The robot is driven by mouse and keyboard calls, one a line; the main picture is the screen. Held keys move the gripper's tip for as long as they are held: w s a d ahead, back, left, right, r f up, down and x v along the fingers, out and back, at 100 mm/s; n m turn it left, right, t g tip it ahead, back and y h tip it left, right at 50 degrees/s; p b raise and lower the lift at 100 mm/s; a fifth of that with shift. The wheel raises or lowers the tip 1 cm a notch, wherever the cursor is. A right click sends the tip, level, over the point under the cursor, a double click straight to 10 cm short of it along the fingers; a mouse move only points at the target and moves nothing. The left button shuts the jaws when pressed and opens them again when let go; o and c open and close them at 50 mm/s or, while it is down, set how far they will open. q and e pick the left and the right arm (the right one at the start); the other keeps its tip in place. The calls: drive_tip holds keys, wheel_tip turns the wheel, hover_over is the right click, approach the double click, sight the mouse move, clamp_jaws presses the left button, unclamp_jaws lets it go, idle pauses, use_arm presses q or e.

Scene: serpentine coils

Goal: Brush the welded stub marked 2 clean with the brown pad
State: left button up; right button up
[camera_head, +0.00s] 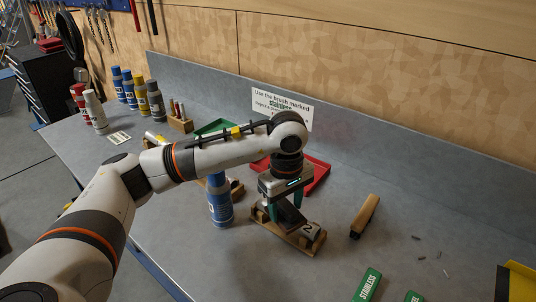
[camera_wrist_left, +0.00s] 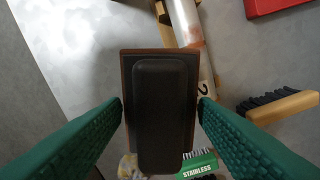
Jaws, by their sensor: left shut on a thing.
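My left gripper (camera_head: 285,207) is shut on the brown pad, low over the wooden stand (camera_head: 283,235) that bears the welded stub marked 2 (camera_head: 311,231). In the left wrist view the brown pad (camera_wrist_left: 160,105) shows a dark raised back and brown edges between the green fingers. The grey stub, with its 2 (camera_wrist_left: 204,88), runs behind the pad, which hides part of it. I cannot tell whether pad and stub touch. My right gripper is not in view.
A wooden-handled brush (camera_head: 364,216) lies right of the stand. A green block marked STAINLESS (camera_head: 367,285) lies nearer the front. A blue bottle (camera_head: 220,203) stands close left of the stand, and a red tray (camera_head: 319,176) lies behind. Small dark bits lie at right.

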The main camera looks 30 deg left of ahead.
use_arm(q)
drive_tip(key=w+a+r+n+p, duration=0.2)
drive_tip(key=w+a+n+p, duration=0.45)
drive_tip(key=n, duration=1.55)
drive_tip(key=shift+w+a+f+b, duration=0.1)
drive_tip(key=shift+w+f+b, duration=0.2)
drive_tip(key=shift+f+b, duration=0.45)
drive_tip(key=shift+w+a+f+b, duration=0.1)
drive_tip(key=shift+w+f+b, duration=0.35)
drive_tip(key=shift+f, duration=0.45)
drive_tip(key=shift+w+f+b, duration=0.2)
drive_tip(key=shift+f+b, duration=0.55)
drive_tip(key=shift+f, duration=0.1)
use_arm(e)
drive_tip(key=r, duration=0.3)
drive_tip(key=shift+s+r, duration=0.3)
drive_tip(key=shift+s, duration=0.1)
use_arm(q)
drive_tip(key=shift+r, duration=0.1)
